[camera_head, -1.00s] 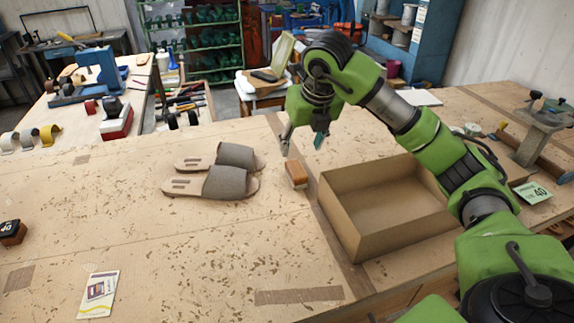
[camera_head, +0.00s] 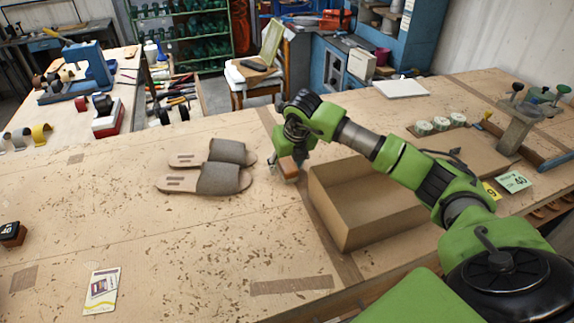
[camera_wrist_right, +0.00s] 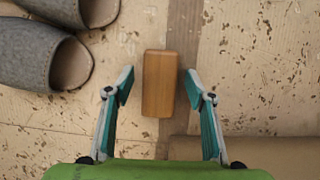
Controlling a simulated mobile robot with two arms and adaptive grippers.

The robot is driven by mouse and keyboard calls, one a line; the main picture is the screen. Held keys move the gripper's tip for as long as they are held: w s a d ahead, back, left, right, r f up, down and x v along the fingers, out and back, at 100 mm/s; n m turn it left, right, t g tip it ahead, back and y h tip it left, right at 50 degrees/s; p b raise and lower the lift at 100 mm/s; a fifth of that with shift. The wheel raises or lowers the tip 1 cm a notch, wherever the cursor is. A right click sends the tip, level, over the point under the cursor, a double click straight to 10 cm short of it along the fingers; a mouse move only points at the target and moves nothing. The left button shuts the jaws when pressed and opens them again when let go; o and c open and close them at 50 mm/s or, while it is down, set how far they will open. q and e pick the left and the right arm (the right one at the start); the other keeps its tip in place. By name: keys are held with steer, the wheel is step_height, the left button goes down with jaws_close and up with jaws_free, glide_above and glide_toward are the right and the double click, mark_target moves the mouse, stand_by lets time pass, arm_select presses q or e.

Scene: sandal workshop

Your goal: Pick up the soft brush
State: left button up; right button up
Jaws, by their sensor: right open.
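The soft brush shows its brown wooden back (camera_head: 288,168) on the workbench, between the sandals and the cardboard box. In the right wrist view the wooden block (camera_wrist_right: 160,83) lies between the fingertips, with a gap on each side. Its bristles are hidden from above. My right gripper (camera_head: 285,162) is low over it and open, its teal-padded fingers (camera_wrist_right: 158,86) on either side of the block. My left gripper is in none of the views.
A pair of grey sandals (camera_head: 219,179) lies left of the brush. An open, empty cardboard box (camera_head: 353,230) stands close on the right. A card (camera_head: 102,291) and a small dark block (camera_head: 12,234) lie at the left. The front middle of the bench is clear.

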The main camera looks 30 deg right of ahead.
steer(key=c, duration=1.2)
steer(key=shift+r, duration=0.15)
